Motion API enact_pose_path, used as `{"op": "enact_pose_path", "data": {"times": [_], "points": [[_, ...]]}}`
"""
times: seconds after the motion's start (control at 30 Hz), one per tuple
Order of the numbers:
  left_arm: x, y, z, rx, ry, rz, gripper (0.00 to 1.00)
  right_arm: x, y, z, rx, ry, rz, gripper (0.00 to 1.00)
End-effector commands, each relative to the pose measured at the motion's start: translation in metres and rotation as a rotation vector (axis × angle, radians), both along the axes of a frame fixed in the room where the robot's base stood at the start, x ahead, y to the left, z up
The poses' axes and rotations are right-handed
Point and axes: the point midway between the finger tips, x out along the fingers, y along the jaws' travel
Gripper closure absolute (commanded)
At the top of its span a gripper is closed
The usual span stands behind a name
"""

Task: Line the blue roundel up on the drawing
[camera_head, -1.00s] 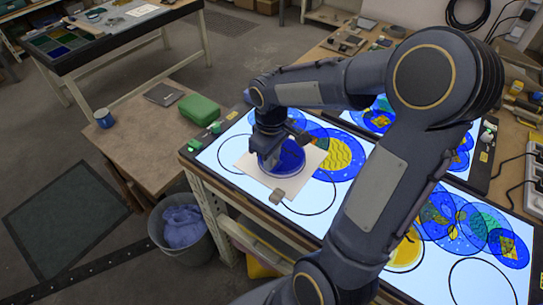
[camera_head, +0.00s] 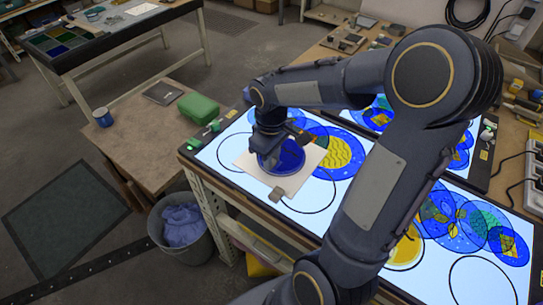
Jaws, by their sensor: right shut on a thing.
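The blue roundel (camera_head: 290,158) lies over a white paper drawing (camera_head: 305,172) on the lit light table (camera_head: 225,165). My right gripper (camera_head: 272,150) reaches down at the roundel's upper left and is shut on it. The arm and gripper hide part of the roundel's left and upper edge. The lines of the drawing under the roundel are mostly hidden. My left gripper is not in view.
Other blue and yellow roundels (camera_head: 340,152) lie right of the paper, and several more (camera_head: 470,225) lie at the right. A green case (camera_head: 198,108) and a blue mug (camera_head: 103,117) stand on the wooden table (camera_head: 150,150). A grey bin (camera_head: 183,230) stands below.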

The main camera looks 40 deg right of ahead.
Motion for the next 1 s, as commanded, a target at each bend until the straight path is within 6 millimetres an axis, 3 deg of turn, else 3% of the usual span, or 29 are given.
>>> {"op": "enact_pose_path", "data": {"times": [0.97, 1.0], "points": [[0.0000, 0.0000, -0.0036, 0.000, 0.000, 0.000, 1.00, 0.0002, 0.0001, -0.0061, 0.000, 0.000, 0.000, 1.00], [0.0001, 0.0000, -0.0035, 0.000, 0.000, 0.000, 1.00, 0.0002, 0.0001, -0.0059, 0.000, -0.001, 0.000, 0.78]]}}
